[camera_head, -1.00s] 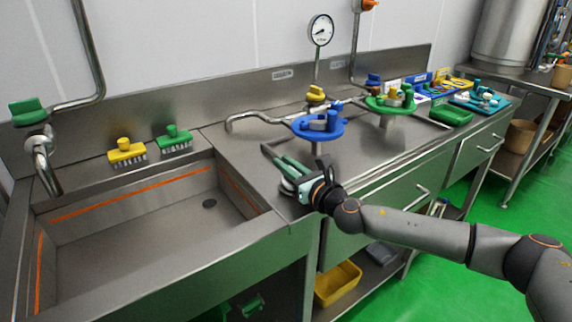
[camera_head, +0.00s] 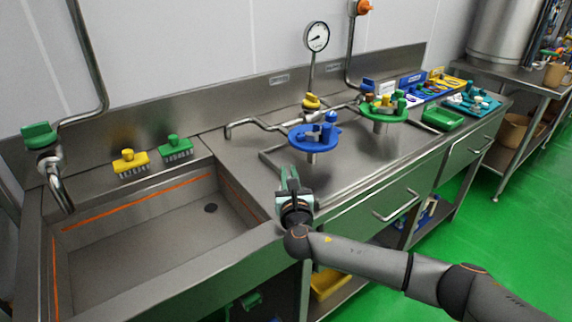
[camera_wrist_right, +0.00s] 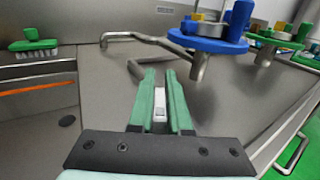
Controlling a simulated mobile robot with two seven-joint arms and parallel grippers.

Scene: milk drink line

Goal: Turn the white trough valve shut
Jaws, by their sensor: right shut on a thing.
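My right gripper (camera_head: 289,172) is low over the front edge of the steel counter, just right of the sink, its green fingers pointing toward the back wall. My left gripper is not in view.
The sink (camera_head: 150,235) lies to the left, with yellow (camera_head: 130,162) and green (camera_head: 175,148) brushes behind it. A blue round stand (camera_head: 312,140) and a green one (camera_head: 383,112) rise beyond the gripper. A bent steel pipe (camera_head: 255,123) runs behind.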

